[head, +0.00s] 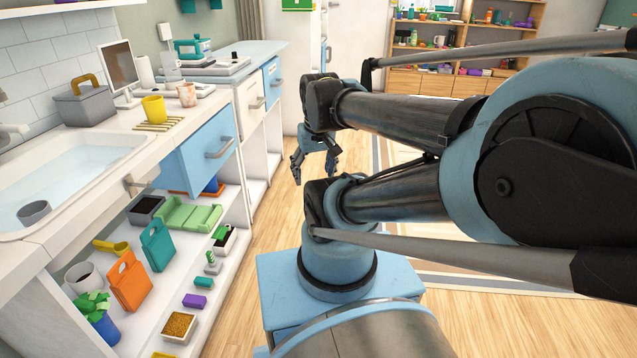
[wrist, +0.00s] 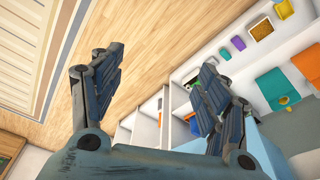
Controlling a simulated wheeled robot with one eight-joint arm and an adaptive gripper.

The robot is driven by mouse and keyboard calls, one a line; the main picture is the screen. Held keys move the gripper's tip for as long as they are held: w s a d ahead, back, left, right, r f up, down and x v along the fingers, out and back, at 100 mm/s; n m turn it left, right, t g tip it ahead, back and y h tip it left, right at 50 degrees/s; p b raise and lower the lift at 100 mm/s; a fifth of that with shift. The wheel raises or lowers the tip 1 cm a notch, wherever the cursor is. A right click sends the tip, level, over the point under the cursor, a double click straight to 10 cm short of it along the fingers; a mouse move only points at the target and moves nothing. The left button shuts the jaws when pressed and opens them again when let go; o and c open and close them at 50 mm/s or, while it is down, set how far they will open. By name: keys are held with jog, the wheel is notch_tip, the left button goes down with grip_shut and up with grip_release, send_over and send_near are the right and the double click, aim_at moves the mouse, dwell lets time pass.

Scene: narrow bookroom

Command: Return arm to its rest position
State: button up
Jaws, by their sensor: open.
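My gripper (head: 314,163) hangs at the end of my arm in the head view, over the wooden floor to the right of the counter. Its fingers are spread and nothing is between them. In the wrist view my gripper (wrist: 158,85) also shows two dark fingers wide apart, with floor and the edge of a white shelf beyond them. My blue and black arm fills the right half of the head view, and its links hide part of the room behind.
A blue drawer (head: 207,153) stands pulled out from the counter, left of my gripper. Low open shelves (head: 158,310) hold several small items. A sink (head: 75,170) and a yellow cup (head: 154,108) are on the counter. Wooden floor (head: 262,225) is clear beside the shelves.

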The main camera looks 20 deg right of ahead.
jog(key=shift+s+d+f+m, duration=0.15)
jog(key=shift+s+d+f, duration=0.1)
jog(key=shift+s+f, duration=0.4)
jog(key=shift+s+d+f+m, duration=0.15)
jog(key=shift+s+d+f, duration=0.1)
jog(key=shift+s+f, duration=0.35)
